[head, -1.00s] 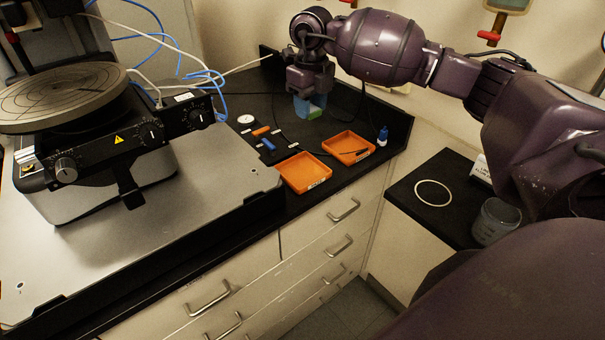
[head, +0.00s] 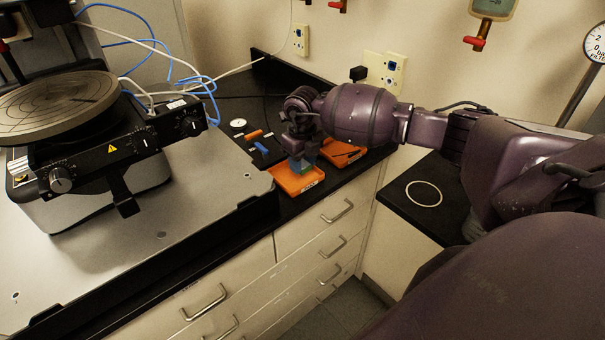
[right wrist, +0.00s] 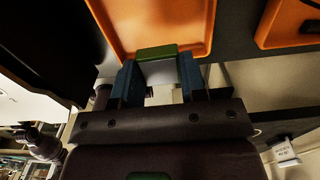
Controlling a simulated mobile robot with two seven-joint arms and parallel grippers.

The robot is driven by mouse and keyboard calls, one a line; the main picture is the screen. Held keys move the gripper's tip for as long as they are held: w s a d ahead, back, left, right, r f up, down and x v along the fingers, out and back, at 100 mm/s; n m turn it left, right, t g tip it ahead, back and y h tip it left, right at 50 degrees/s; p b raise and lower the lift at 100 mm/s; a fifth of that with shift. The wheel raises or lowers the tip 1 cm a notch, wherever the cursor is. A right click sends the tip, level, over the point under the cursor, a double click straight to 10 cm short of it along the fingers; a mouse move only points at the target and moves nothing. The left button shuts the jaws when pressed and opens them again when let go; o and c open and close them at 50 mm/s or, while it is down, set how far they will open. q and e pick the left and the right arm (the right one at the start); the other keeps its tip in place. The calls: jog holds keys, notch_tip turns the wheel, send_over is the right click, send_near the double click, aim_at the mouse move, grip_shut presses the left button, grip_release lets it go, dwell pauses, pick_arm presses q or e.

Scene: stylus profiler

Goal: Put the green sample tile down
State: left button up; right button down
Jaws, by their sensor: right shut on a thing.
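My right gripper (head: 302,165) points down over the left orange tray (head: 283,180). Its blue fingers are shut on the green sample tile (head: 306,171), which shows only partly in the head view. In the right wrist view the green tile (right wrist: 157,52) sits between the blue fingertips, in front of the tray (right wrist: 165,20) near its rim. I cannot tell whether the tile touches the tray. My left gripper is not in view.
A second orange tray (head: 346,152) stands right behind the left one. An orange piece (head: 254,134), a blue piece (head: 261,147) and a white dial (head: 238,123) lie to the left. The profiler (head: 110,150) fills the left side. The bench edge is close in front.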

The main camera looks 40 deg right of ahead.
aim_at(303, 182)
jog(key=shift+f, duration=2.3)
jog(key=shift+f, duration=0.15)
jog(key=c, duration=0.7)
grip_release()
